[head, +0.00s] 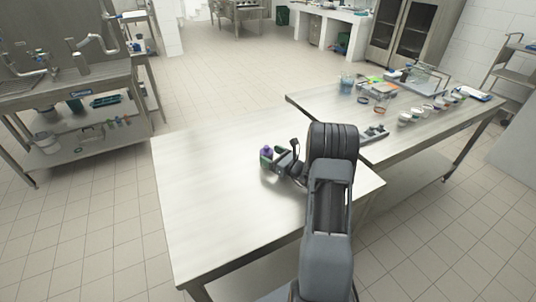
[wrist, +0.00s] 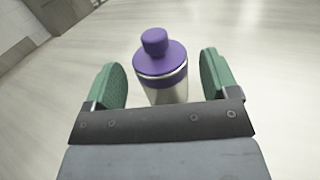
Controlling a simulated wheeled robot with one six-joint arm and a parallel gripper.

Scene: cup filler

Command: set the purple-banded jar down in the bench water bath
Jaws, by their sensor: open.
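The purple-banded jar (wrist: 160,67) has a purple lid with a round knob and a pale body. It stands upright on the near bench (head: 205,190), and its purple top shows small in the head view (head: 267,150). My gripper (wrist: 164,82) is open, with one green-padded finger on each side of the jar. Gaps show between the pads and the jar in the wrist view. The lower part of the jar is hidden behind the gripper's palm. I cannot make out the bench water bath for certain; a clear-walled box (head: 428,78) stands on the bench at the right.
The right bench (head: 405,135) holds several small bowls (head: 405,118), a blue beaker (head: 346,84) and a dark tray (head: 375,134). The near bench is bare left of the jar. A sink counter stands at the far left, with tiled floor between.

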